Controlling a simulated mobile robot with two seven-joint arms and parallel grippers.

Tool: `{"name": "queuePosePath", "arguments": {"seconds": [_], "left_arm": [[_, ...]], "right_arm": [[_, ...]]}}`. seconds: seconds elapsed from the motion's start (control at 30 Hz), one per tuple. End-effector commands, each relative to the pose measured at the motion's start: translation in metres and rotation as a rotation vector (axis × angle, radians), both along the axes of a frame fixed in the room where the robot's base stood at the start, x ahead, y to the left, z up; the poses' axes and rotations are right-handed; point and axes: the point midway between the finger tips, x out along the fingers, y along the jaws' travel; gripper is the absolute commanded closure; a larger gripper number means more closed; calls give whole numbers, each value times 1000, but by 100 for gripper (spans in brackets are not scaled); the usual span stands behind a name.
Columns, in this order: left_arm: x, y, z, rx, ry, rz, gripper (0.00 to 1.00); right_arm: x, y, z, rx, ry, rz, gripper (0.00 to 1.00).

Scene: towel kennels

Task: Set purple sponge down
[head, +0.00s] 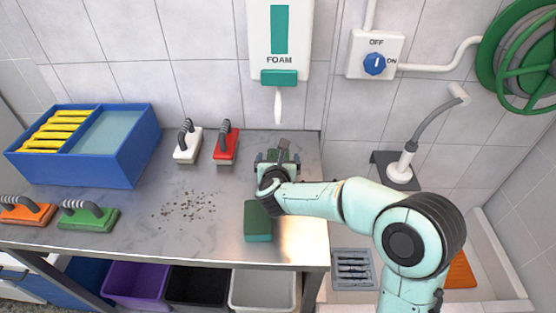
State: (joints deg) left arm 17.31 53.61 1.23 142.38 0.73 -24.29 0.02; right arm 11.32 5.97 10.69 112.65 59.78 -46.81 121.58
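No purple sponge shows in the head view. A block-shaped dark green sponge with a teal lower side (258,221) lies on the steel table near its front right edge. My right gripper (279,148) is over the right part of the table, behind the green sponge and below the foam dispenser. It points toward the wall. Its fingers are small and partly hidden by its own body, so I cannot tell whether they hold anything. My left gripper is not in view.
The table (135,228) has dark crumbs (187,208) in its middle. White (187,146) and red (226,147) brushes stand at the back; orange (25,212) and green (88,217) ones at left. A blue bin (120,160) stands back left. The foam dispenser (280,45) overhangs the table.

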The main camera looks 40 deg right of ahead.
Motion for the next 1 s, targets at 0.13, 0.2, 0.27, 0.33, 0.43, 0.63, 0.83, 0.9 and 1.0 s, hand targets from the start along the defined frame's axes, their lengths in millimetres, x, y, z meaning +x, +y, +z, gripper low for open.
{"name": "queuePosePath", "arguments": {"seconds": [0.13,0.2,0.27,0.33,0.43,0.63,0.83,0.9,1.0], "left_arm": [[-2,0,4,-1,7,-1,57],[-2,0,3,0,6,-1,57],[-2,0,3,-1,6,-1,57],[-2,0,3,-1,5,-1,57],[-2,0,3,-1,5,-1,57],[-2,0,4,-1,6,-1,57],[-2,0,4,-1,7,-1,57],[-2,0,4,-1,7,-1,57],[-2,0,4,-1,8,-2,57]], "right_arm": [[-2,3,7,-1,-2,2,4],[-11,10,10,0,-3,2,4],[-20,17,15,0,-2,3,4],[-31,27,21,0,-4,4,4],[-47,41,30,0,-3,5,4],[-73,62,43,0,-3,1,4],[-84,71,49,0,-1,1,4],[-85,72,49,0,0,1,4],[-85,72,49,-1,1,0,4]]}}
